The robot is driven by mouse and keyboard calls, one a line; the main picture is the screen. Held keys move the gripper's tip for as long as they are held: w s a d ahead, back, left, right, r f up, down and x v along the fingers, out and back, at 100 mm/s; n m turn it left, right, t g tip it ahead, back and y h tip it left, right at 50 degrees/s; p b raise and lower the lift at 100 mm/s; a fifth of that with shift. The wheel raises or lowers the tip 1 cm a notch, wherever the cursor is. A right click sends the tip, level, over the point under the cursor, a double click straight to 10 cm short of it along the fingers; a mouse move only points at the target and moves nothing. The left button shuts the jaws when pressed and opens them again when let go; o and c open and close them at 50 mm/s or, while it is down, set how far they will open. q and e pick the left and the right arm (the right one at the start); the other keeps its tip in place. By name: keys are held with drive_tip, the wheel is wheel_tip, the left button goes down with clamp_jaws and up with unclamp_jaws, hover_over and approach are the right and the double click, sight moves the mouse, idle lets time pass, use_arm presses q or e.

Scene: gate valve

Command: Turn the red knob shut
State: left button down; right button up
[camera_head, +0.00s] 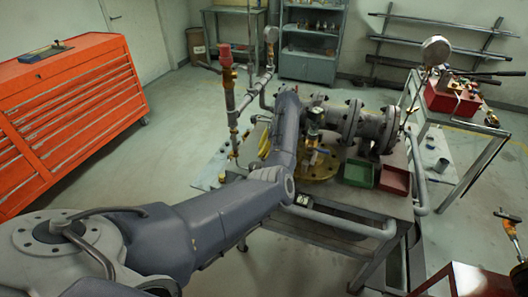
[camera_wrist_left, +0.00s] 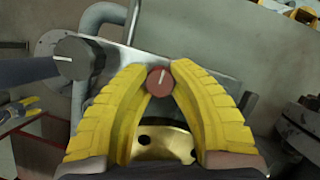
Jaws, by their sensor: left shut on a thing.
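The red knob (camera_wrist_left: 160,82) shows in the left wrist view as a small round cap with a pale pointer line, tilted slightly right of vertical. My left gripper (camera_wrist_left: 160,73) is shut on it, with one yellow ridged finger at each side near the tips. In the head view my left gripper (camera_head: 313,138) points down over the workbench in front of the flanged grey pipe. I cannot make out the red knob in that view. My right gripper is not in view.
A larger dark knob (camera_wrist_left: 76,58) with a white line is left of the red one. The grey flanged pipe (camera_head: 345,122) lies behind my gripper. Green (camera_head: 358,172) and red (camera_head: 394,180) trays are on the bench to its right. An orange tool cabinet (camera_head: 70,110) stands far left.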

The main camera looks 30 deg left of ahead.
use_arm(q)
drive_tip(key=shift+s+f+m, duration=0.1)
drive_tip(key=shift+m, duration=0.4)
idle(0.4)
drive_tip(key=m+t, duration=0.1)
drive_tip(key=m, duration=0.2)
drive_tip(key=shift+a+y, duration=0.1)
drive_tip(key=shift+y, duration=0.3)
drive_tip(key=m+t, duration=0.2)
drive_tip(key=m, duration=0.2)
drive_tip(key=shift+a+m, duration=0.1)
drive_tip(key=shift+m, duration=0.2)
drive_tip(key=m+t, duration=0.1)
drive_tip(key=m, duration=0.1)
drive_tip(key=m+t, duration=0.1)
drive_tip(key=m, duration=0.2)
drive_tip(key=shift+h, duration=0.3)
drive_tip(key=shift+r+m+t+h, duration=0.15)
drive_tip(key=shift+m+t+h, duration=0.15)
drive_tip(key=shift+m, duration=0.7)
drive_tip(key=shift+r+m+t+h, duration=0.1)
drive_tip(key=shift+m+t+h, duration=0.15)
drive_tip(key=shift+m, duration=0.75)
drive_tip(key=c, duration=1.6)
unclamp_jaws()
drive_tip(key=o, duration=0.5)
drive_tip(key=shift+f, duration=0.1)
drive_tip(key=shift+o, duration=0.2)
